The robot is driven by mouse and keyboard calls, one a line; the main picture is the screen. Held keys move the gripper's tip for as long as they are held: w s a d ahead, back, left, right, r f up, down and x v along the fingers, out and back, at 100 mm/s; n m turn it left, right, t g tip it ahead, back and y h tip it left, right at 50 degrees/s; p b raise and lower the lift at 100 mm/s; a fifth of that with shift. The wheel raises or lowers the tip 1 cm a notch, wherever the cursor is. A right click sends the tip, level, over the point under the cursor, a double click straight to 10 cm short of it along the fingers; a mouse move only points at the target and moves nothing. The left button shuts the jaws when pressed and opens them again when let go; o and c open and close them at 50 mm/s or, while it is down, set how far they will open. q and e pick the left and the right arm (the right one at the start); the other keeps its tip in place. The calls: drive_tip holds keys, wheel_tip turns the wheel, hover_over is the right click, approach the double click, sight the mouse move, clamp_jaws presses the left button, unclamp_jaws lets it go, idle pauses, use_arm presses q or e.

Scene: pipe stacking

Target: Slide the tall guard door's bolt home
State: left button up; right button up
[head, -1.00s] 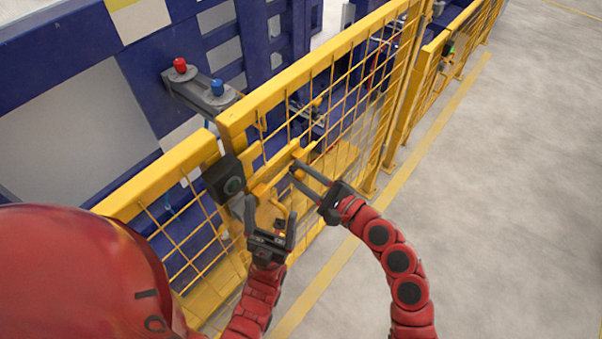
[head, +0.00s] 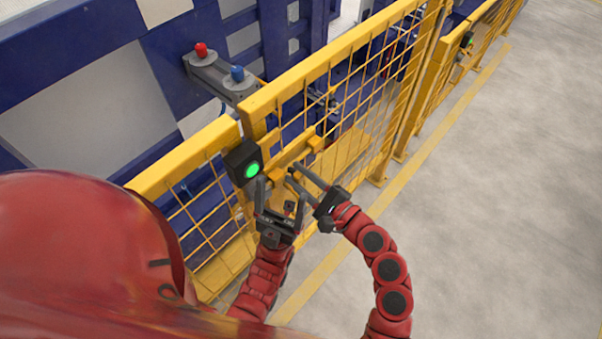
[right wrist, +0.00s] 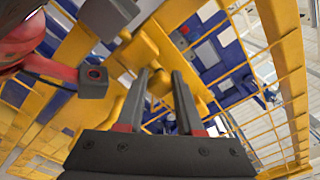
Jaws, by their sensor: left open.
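The tall guard door (head: 345,95) is a yellow frame with mesh, beside a lower yellow fence panel (head: 185,165). Its yellow bolt (head: 292,152) lies along the door edge by the post. A black switch box (head: 243,162) with a lit green lamp sits next to it; a dark box (right wrist: 95,82) shows in the right wrist view. My right gripper (head: 289,175) is open and empty, its fingertips just in front of and below the bolt. It also shows open in the right wrist view (right wrist: 160,75). My left gripper (head: 281,186) is open and empty below the switch box.
A grey bracket (head: 220,78) with a red button and a blue button stands behind the fence, by blue machinery. Another fence panel (head: 480,40) runs beyond the door. Open grey floor (head: 500,200) lies to the right.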

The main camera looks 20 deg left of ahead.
drive_tip(key=o, duration=0.4)
drive_tip(key=shift+s+a, duration=0.2)
drive_tip(key=shift+s, duration=0.05)
drive_tip(key=shift+w+d, duration=0.1)
drive_tip(key=shift+w, duration=0.05)
drive_tip(key=shift+b+v, duration=2.65)
drive_tip(key=shift+v, duration=6.1)
drive_tip(key=shift+w, duration=0.1)
